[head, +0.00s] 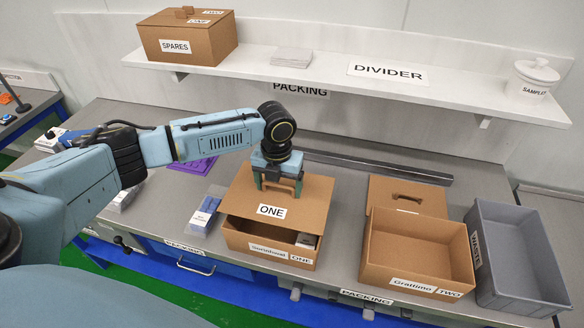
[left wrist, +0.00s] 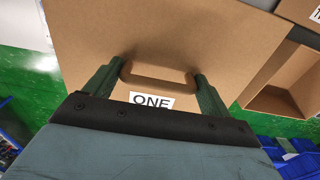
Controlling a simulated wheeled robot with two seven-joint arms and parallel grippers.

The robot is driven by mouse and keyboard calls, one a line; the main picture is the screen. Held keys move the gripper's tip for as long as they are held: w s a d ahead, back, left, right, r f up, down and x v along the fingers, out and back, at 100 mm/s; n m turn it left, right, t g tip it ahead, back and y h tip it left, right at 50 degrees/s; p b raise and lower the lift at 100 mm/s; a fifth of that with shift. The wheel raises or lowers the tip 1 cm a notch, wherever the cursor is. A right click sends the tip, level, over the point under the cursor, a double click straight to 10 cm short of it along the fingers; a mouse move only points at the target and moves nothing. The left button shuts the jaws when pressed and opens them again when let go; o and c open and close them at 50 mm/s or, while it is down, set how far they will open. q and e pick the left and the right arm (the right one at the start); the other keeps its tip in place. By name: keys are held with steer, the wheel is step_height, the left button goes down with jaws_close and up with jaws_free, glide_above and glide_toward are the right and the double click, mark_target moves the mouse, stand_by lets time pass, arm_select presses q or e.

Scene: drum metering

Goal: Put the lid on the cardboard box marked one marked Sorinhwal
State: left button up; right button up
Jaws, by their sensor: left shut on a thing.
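The cardboard box marked Sorinhwal and ONE (head: 262,247) stands on the grey bench, left of the box marked Grattimo and TWO. Its lid, marked ONE (head: 295,222), lies over it, tilted and skewed, with a gap at the front where the inside and a small item (head: 306,240) show. My left gripper (head: 277,186) is shut on the lid's raised handle from above. In the left wrist view, the two green fingers (left wrist: 152,82) sit at either end of the handle on the lid (left wrist: 90,35). Whether the lid's back edge touches the box is hidden. My right gripper is not in view.
A grey WASTE bin (head: 520,255) stands at the right. Blue-and-white packs (head: 205,214) lie close left of box ONE. A SPARES box (head: 187,38) sits on the shelf above.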

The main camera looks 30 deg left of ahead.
mark_target(276, 196)
arm_select(q)
steer(key=shift+s+a, duration=0.1)
steer(key=shift+s+b, duration=0.4)
steer(key=shift+s, duration=0.3)
steer(key=shift+w+f+b, duration=0.1)
steer(key=shift+f+b, duration=0.45)
steer(key=shift+f, duration=0.2)
step_height(276, 196, down, 3)
steer(key=b, duration=0.2)
steer(key=shift+b, duration=0.3)
steer(key=shift+w+f, duration=0.1)
steer(key=shift+f, duration=0.2)
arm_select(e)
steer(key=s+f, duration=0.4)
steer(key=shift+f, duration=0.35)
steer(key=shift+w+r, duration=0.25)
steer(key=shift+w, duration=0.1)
arm_select(q)
steer(key=shift+p, duration=0.45)
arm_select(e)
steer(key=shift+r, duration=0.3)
